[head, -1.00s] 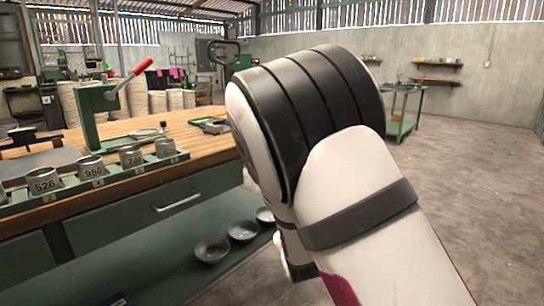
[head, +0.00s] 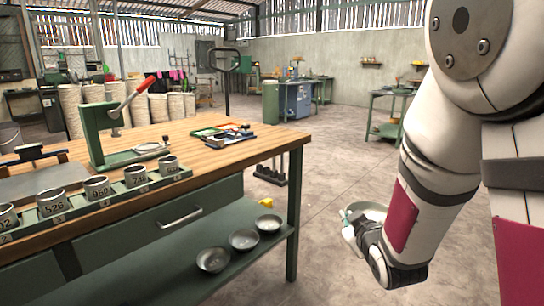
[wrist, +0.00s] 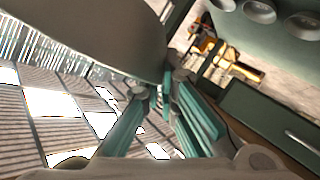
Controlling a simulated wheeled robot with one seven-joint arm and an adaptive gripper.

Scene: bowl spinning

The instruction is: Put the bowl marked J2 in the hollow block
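My gripper (head: 352,222) is out over the floor at the right of the bench, low beside the lower shelf's end. It is shut on the rim of a grey metal bowl (head: 371,209). In the wrist view the bowl (wrist: 85,35) fills the upper left, and my teal gripper fingers (wrist: 160,88) close at its edge. No J2 mark can be read on it. Three other grey bowls sit in a row on the green lower shelf: one in front (head: 213,261), one in the middle (head: 244,240), one at the back (head: 267,223). I cannot make out the hollow block.
The wooden bench top (head: 225,160) carries a rack of numbered metal cups (head: 97,188), a green press with a red lever (head: 100,130) and small tools (head: 225,135). A green trolley (head: 390,115) stands behind. The floor between is clear.

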